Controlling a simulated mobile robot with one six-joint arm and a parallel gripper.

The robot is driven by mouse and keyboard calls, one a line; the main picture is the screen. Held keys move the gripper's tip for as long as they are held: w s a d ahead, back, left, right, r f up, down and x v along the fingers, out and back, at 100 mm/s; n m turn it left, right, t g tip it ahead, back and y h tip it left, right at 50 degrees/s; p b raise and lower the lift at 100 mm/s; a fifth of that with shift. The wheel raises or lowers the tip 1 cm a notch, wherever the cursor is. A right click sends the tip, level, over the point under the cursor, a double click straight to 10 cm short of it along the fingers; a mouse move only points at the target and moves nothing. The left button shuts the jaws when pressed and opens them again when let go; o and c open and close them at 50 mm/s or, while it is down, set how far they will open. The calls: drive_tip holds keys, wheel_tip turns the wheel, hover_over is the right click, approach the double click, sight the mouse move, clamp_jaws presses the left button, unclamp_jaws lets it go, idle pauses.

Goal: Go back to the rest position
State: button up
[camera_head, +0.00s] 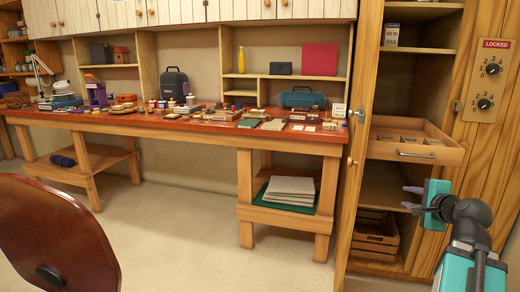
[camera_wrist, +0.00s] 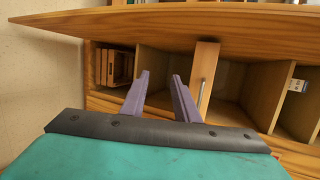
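My gripper (camera_head: 412,198) is at the right of the head view, in front of the open cabinet (camera_head: 455,100) and just below its pulled-out drawer (camera_head: 448,155). In the wrist view, the two purple fingers of my gripper (camera_wrist: 160,92) stand apart with nothing between them. The wrist view is turned on its side; the drawer (camera_wrist: 203,75) with its metal handle shows beyond the fingers. The open cabinet door (camera_head: 357,130) stands to the left of my gripper.
A long wooden workbench (camera_head: 210,130) with many small items runs along the wall. A brown chair (camera_head: 55,235) is at the lower left. A wooden crate (camera_head: 376,235) sits low in the cabinet. A dial panel (camera_head: 490,80) marked LOCKED is at right. The middle floor is clear.

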drive_tip(key=w+a+f+n+g+y+p, duration=0.2)
drive_tip(key=a+f+g+p, duration=0.15)
drive_tip(key=a+f, duration=0.85)
drive_tip(key=w+a+f+n+g+y+p, duration=0.25)
drive_tip(key=a+f+p, duration=0.25)
drive_tip(key=a+f, duration=0.65)
drive_tip(key=s+a+f+n+g+p, duration=0.2)
drive_tip(key=s+a+f+g, duration=0.1)
drive_tip(key=s+a+f, duration=0.4)
drive_tip(key=s+a+f+n+g+p, duration=0.1)
drive_tip(key=s+a+f+g+p, duration=0.2)
drive_tip(key=f, duration=0.6)
drive_tip(key=s+a+f+n+g+p, duration=0.25)
drive_tip(key=s+f, duration=0.25)
drive_tip(key=s, duration=0.5)
drive_tip(key=s+a+f+n+g+p, duration=0.1)
drive_tip(key=s+a+f+n+g, duration=0.25)
drive_tip(key=s, duration=0.75)
drive_tip(key=s+d+f+n+h, duration=0.3)
drive_tip(key=s+d+n, duration=0.1)
drive_tip(key=s+n, duration=0.3)
drive_tip(key=shift+s+d+g, duration=0.3)
drive_tip(key=shift+d+g, duration=0.1)
